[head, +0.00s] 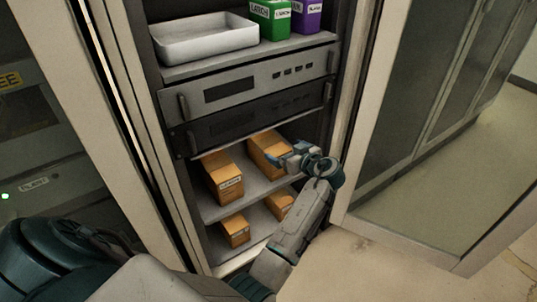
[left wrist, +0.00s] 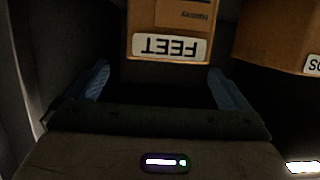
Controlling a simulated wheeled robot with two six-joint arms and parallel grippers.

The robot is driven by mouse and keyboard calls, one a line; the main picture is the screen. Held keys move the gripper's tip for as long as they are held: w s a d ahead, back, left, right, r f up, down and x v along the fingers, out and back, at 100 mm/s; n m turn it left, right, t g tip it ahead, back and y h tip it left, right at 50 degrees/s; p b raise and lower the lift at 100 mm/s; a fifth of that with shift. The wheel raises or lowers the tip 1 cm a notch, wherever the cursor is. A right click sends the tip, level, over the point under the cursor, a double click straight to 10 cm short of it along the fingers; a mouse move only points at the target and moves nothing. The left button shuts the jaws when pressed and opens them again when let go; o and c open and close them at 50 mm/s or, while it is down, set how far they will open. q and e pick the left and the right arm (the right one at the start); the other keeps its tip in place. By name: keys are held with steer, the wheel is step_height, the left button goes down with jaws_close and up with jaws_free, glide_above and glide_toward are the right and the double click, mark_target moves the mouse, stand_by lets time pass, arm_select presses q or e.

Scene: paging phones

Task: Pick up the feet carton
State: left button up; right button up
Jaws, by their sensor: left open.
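The feet carton (head: 268,150) is an orange-brown box on the upper of the two carton shelves, on the right. In the left wrist view the feet carton (left wrist: 170,15) shows its white FEET label upside down, ahead of and between the fingers. My left gripper (head: 291,160) is at the front of this carton, with its blue fingers pointing at it. In the left wrist view the left gripper (left wrist: 163,85) is open, with a dark gap between the fingers. I cannot tell whether the fingers touch the carton. My right gripper does not show.
Another carton (head: 225,178) stands to the left on the same shelf. Two smaller cartons, one on the left (head: 235,230) and one on the right (head: 279,203), stand on the shelf below. Rack units (head: 255,88) sit above, under a white tray (head: 205,38). An open cabinet door (head: 352,215) stands at the right.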

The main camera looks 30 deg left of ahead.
mark_target(271, 144)
arm_select(q)
steer(key=shift+x, duration=0.9)
steer(key=x, duration=0.4)
steer(key=shift+s+a+r, duration=0.15)
steer(key=shift+s+a, duration=0.05)
steer(key=shift+a, duration=0.05)
steer(key=shift+w+a+f, duration=0.2)
steer(key=shift+a, duration=0.25)
steer(key=c, duration=1.7)
steer(key=shift+c, duration=0.2)
steer(key=shift+r, duration=0.2)
